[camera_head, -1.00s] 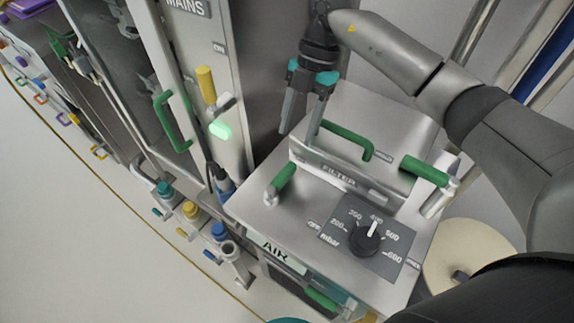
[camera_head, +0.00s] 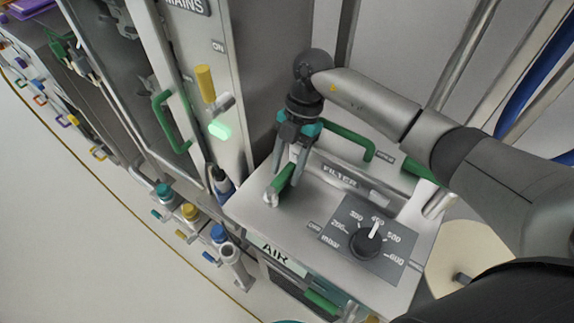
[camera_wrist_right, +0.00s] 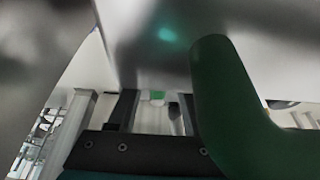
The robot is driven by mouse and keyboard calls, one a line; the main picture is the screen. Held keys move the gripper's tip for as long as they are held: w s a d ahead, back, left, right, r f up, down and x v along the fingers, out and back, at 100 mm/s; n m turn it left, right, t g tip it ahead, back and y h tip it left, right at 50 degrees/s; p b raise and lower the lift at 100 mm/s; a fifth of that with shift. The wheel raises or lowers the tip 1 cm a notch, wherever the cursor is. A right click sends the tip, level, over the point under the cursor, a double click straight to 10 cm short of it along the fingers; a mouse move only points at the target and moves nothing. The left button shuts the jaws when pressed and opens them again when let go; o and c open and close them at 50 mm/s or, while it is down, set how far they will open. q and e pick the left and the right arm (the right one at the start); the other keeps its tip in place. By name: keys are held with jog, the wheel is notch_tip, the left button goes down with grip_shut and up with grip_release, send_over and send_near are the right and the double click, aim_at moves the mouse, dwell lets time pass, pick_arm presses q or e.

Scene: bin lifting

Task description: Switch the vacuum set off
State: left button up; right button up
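The vacuum set is a pale metal box (camera_head: 318,205) with a dark dial plate marked in mbar. Its black knob (camera_head: 366,242) has a white pointer standing near 400, away from the OFF label (camera_head: 316,226). A short green lever (camera_head: 285,178) sits at the box's left side, by the FILTER panel (camera_head: 341,176). My right gripper (camera_head: 285,174) points down at this lever, its fingers apart and seen around it. I cannot tell whether they touch it. In the right wrist view a big green bar (camera_wrist_right: 222,95) fills the near right. My left gripper is not in view.
A green arched handle (camera_head: 348,138) stands behind the lever; another green grip (camera_head: 418,170) is partly hidden by my right arm. The MAINS cabinet (camera_head: 222,60), with a yellow handle (camera_head: 205,82) and a lit green lamp (camera_head: 220,130), is close on the left. Floor is clear at lower left.

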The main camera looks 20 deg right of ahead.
grip_shut()
dwell(1.2)
